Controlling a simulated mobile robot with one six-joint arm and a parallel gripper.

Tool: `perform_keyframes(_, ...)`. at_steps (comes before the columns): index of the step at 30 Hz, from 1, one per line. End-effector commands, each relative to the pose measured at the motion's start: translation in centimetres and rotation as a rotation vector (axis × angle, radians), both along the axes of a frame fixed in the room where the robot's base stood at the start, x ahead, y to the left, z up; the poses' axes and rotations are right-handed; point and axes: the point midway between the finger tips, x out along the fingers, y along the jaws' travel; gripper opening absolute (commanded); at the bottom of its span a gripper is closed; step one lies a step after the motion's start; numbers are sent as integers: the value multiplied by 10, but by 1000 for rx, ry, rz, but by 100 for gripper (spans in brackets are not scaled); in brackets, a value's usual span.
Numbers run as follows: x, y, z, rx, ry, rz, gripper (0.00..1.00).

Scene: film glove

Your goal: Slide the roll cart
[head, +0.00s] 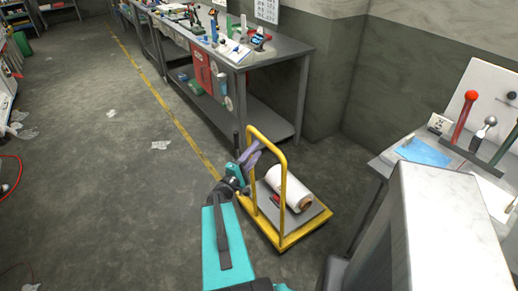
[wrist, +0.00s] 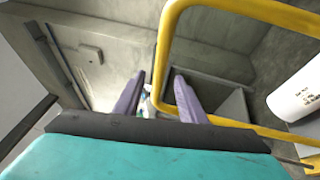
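The roll cart (head: 284,240) is a low yellow-framed platform with an upright yellow loop handle (head: 284,160). A white roll (head: 288,187) lies on its deck. My gripper (head: 258,147), with purple fingers, is at the upper left post of the handle in the head view. In the wrist view the two fingers (wrist: 159,78) are apart, and the yellow handle tube (wrist: 166,40) shows in the gap between them. I see no clear contact with the tube. The white roll (wrist: 298,92) is at the right of the wrist view.
A grey workbench (head: 285,55) with tools stands behind the cart. A lever table (head: 395,160) stands to the right. A yellow floor line (head: 165,105) runs past the bench. The floor left of it is mostly clear, with scraps (head: 160,145) and a red hose (head: 12,180).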

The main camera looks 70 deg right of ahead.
Motion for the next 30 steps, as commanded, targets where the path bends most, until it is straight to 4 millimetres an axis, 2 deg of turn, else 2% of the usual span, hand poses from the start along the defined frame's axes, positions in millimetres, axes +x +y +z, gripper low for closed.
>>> perform_keyframes(6,5,17,-1,1,1,2,37)
perform_keyframes(12,7,25,-4,0,1,1,37)
perform_keyframes(30,8,26,-5,-1,1,2,37)
